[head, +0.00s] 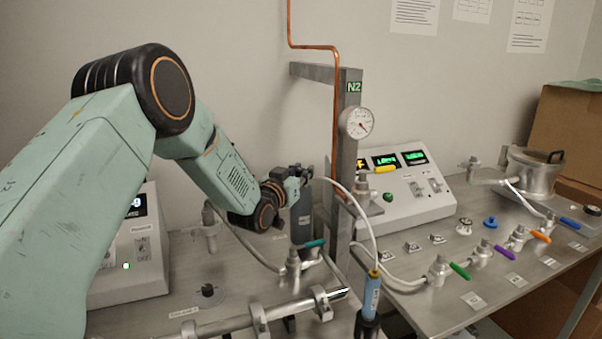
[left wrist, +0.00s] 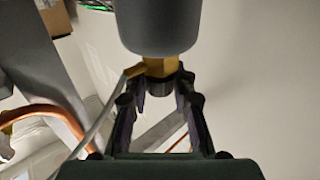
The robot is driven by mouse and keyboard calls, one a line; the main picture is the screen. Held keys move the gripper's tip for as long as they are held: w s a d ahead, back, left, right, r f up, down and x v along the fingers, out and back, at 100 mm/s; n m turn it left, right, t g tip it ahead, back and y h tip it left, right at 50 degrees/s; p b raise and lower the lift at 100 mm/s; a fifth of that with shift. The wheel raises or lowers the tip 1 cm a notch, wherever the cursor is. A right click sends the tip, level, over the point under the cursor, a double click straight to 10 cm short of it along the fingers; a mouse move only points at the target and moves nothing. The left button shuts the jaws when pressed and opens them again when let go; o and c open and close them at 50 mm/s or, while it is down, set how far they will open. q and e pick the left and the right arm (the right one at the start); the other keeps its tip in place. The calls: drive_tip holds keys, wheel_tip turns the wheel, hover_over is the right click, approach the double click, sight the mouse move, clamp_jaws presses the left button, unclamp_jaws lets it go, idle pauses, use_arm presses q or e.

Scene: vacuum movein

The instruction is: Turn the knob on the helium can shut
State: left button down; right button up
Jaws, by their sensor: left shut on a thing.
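The helium can (head: 301,216) is a dark grey cylinder standing upright at the middle of the bench, beside the grey post. In the left wrist view the can (left wrist: 160,28) fills the top, with a brass neck (left wrist: 160,67) and a small dark knob (left wrist: 160,84). My left gripper (head: 296,174) reaches in at the can's top. In the left wrist view its fingers (left wrist: 159,90) close around the knob from both sides. The knob is largely hidden behind the gripper in the head view. My right gripper does not show.
The grey post (head: 347,130) with a gauge (head: 356,123) stands close right of the can. A teal-handled valve (head: 293,262) is in front. A blue tube-shaped tool (head: 371,293) with a white hose stands at the front. A control box (head: 405,188) is behind right.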

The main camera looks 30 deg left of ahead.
use_arm(q)
drive_tip(key=shift+d+f+n+y, duration=0.1)
drive_tip(key=shift+n+y, duration=0.8)
drive_tip(key=shift+y, duration=0.5)
drive_tip(key=shift+n+g+y+b, duration=0.3)
drive_tip(key=shift+n+y, duration=0.2)
drive_tip(key=shift+y, duration=0.2)
drive_tip(key=shift+n+g+y, duration=0.9)
drive_tip(key=shift+n+y, duration=0.5)
drive_tip(key=shift+y, duration=0.8)
drive_tip(key=shift+f+n+g+y, duration=0.1)
drive_tip(key=shift+n+g+y, duration=0.6)
drive_tip(key=shift+n+y, duration=0.25)
drive_tip(key=c, duration=1.5)
unclamp_jaws()
drive_tip(key=o, duration=0.4)
drive_tip(key=shift+s, duration=0.1)
